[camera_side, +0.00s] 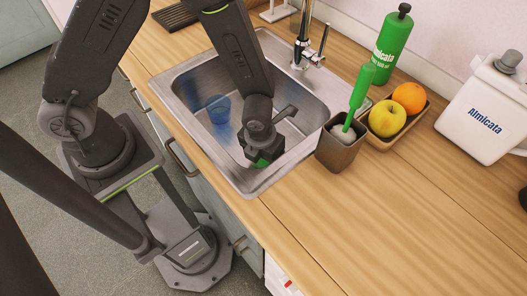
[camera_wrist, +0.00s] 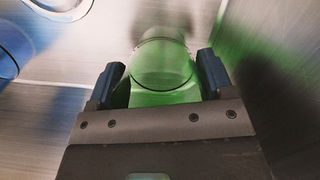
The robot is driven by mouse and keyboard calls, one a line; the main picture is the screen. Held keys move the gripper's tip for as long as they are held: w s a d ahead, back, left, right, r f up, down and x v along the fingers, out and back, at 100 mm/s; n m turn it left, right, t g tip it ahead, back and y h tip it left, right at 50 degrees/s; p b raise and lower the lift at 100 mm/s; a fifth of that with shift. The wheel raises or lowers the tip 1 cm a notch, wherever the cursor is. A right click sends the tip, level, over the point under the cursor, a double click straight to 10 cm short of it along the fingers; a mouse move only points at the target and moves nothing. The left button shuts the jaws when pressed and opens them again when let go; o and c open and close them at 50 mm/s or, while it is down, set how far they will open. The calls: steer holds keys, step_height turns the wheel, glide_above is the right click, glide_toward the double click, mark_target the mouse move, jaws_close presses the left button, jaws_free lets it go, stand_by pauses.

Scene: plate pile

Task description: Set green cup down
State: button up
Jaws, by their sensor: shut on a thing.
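My gripper (camera_wrist: 160,85) is shut on a green, see-through cup (camera_wrist: 162,68), with one dark finger on each side of it in the wrist view. In the side view my gripper (camera_side: 262,158) is over the near right part of the steel sink (camera_side: 192,75). Only a bit of the green cup (camera_side: 262,163) shows there, under the gripper. Whether the cup touches the sink bottom I cannot tell. A blue see-through cup (camera_side: 218,109) is in the sink to the left, apart from my gripper. Part of a blue rim (camera_wrist: 12,45) shows at the wrist view's left edge.
A faucet (camera_side: 303,50) stands behind the sink. To the right are a brown holder (camera_side: 338,152) with a green brush (camera_side: 358,95), a tray of fruit (camera_side: 405,133), a green bottle (camera_side: 393,45) and a white jug (camera_side: 485,110). The front right counter is clear.

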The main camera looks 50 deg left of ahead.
steer(key=o, duration=0.6)
steer(key=shift+o, duration=0.2)
step_height(320, 180, up, 12)
steer(key=s, duration=0.1)
steer(key=s+a+r+n+t, duration=0.1)
steer(key=a+r+n, duration=0.3)
steer(key=n, duration=0.7)
steer(key=s+a+r+n+t, duration=0.1)
steer(key=s+a+r+n, duration=0.3)
steer(key=r+n, duration=0.5)
steer(key=s+a+r+n+t, duration=0.2)
steer(key=r+n, duration=0.4)
steer(key=n, duration=0.6)
steer(key=shift+s+a+r+n, duration=0.2)
steer(key=shift+s+a+n, duration=0.2)
steer(key=shift+s+a, duration=0.5)
steer(key=shift+w+a, duration=0.1)
steer(key=shift+w, duration=0.1)
